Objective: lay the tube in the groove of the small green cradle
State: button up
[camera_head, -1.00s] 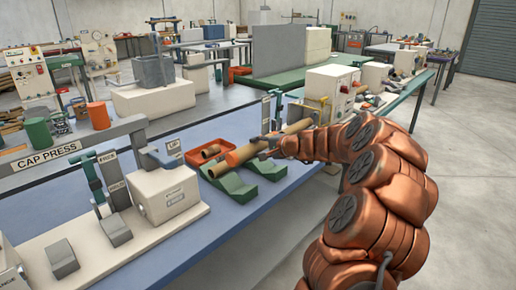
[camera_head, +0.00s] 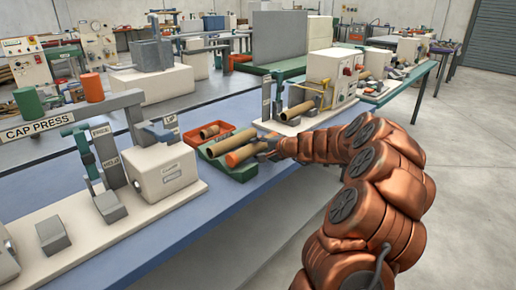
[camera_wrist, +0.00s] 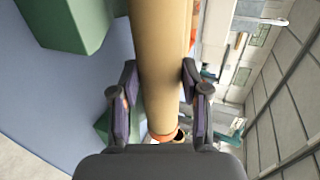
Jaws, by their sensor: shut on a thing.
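A tan tube with an orange near end (camera_head: 238,157) is in my gripper (camera_head: 264,150) in the head view. In the wrist view the tube (camera_wrist: 163,60) runs between the two fingers (camera_wrist: 160,105), which are shut on it. The small green cradle (camera_head: 232,171) is on the blue bench, below and beside the held tube. The held tube overlaps the cradle in the picture; I cannot tell whether it touches the groove. Green blocks (camera_wrist: 72,22) show left of the tube in the wrist view.
Another tan tube (camera_head: 231,142) lies just behind the held one. A red tray (camera_head: 196,137) with a short tube (camera_head: 210,132) is behind the cradle. A white box machine (camera_head: 165,172) stands to the left, and a winder with a tube (camera_head: 298,110) to the right.

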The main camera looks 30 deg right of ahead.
jog(key=shift+f, duration=0.2)
jog(key=o, duration=1.2)
jog(key=v, duration=1.2)
notch_tip(320, 180, up, 7)
jog(key=p, duration=0.4)
dwell(0.6)
